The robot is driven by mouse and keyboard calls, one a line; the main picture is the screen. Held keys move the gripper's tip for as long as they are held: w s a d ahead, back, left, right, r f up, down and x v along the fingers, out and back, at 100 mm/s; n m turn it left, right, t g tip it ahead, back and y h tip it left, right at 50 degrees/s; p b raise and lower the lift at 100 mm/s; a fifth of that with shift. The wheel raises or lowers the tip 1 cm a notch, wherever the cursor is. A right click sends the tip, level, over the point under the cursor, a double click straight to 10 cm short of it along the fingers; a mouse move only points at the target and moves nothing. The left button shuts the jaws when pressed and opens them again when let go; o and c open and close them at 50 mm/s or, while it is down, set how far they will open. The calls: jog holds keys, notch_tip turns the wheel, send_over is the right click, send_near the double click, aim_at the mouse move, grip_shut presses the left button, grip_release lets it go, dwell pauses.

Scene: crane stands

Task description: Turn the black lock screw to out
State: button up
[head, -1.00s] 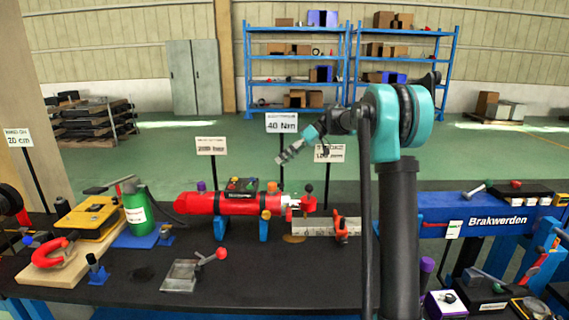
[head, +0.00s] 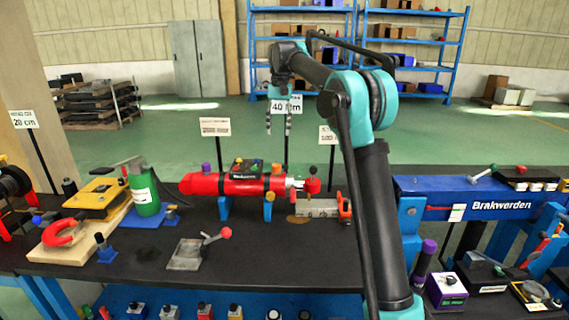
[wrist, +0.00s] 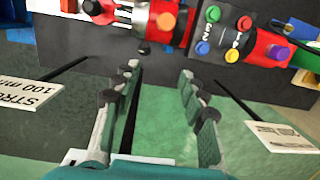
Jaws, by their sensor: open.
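A red cylinder (head: 203,184) lies on blue supports on the black bench, with a dark control box on top. In the wrist view its red end piece (wrist: 103,10) carries a black knob (wrist: 92,6). Another small dark knob (wrist: 143,48) shows beside the cylinder's silver section (wrist: 143,17). I cannot tell which of these is the black lock screw, or how it is turned. My gripper (head: 278,128) points down, open and empty, its fingers in front of the 40 Nm sign. In the wrist view its two fingers (wrist: 160,75) stand apart, short of the cylinder and touching nothing.
Sign posts stand behind the bench, with a 40 Nm sign (head: 285,103) near my fingers. A green bottle (head: 144,188) and a yellow device (head: 95,194) stand left. A blue beam (head: 480,198) lies right.

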aim_at(286, 168)
jog(key=f+m, duration=0.1)
jog(key=f, duration=0.3)
jog(key=d+f+m+h, duration=0.1)
jog(key=f, duration=0.4)
jog(key=d+f+m+t+h, duration=0.1)
jog(key=f, duration=0.4)
jog(key=shift+s, duration=0.3)
jog(key=shift+c, duration=0.6)
grip_shut()
